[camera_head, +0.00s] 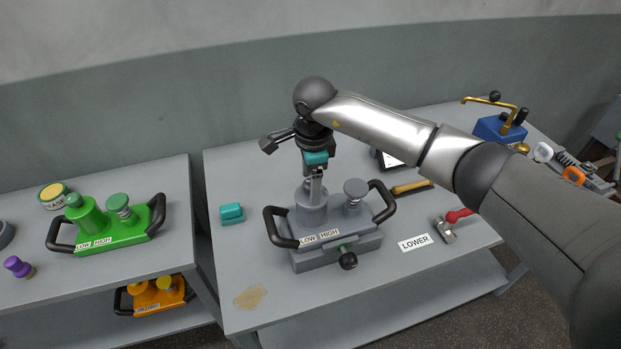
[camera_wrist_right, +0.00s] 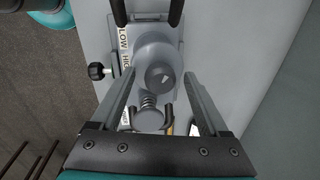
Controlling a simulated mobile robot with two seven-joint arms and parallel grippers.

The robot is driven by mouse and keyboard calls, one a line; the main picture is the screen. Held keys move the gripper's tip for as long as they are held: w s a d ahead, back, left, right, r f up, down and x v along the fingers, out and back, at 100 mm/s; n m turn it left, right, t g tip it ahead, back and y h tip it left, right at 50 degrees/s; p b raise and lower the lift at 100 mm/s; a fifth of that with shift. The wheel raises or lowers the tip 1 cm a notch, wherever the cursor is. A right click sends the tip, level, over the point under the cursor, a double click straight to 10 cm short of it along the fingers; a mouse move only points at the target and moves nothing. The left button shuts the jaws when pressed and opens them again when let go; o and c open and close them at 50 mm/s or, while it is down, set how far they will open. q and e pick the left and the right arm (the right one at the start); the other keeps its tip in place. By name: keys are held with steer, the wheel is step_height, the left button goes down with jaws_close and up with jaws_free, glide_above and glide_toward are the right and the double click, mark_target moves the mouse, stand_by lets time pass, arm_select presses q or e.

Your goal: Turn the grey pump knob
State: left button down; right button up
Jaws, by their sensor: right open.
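The grey pump (camera_head: 335,252) stands on the middle table, with LOW and HIGH labels and two black handles. Its grey cylinder (camera_head: 310,212) carries a round grey knob, which shows in the wrist view (camera_wrist_right: 160,76). A spring-mounted disc (camera_head: 355,188) stands to the right of the cylinder. A small black knob (camera_head: 348,261) sticks out at the front. My right gripper (camera_head: 314,190) points down over the cylinder, jaws open. In the wrist view its fingertips (camera_wrist_right: 160,82) lie either side of the grey knob; I cannot tell their exact height. My left gripper is not in view.
A green pump (camera_head: 112,238) stands on the left table, an orange pump (camera_head: 158,296) on the shelf below. A teal block (camera_head: 231,213) lies left of the grey pump. A LOWER sign (camera_head: 415,243) and a red-handled hammer (camera_head: 446,231) lie to its right.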

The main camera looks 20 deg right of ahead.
jaws_close()
stand_by(0.6)
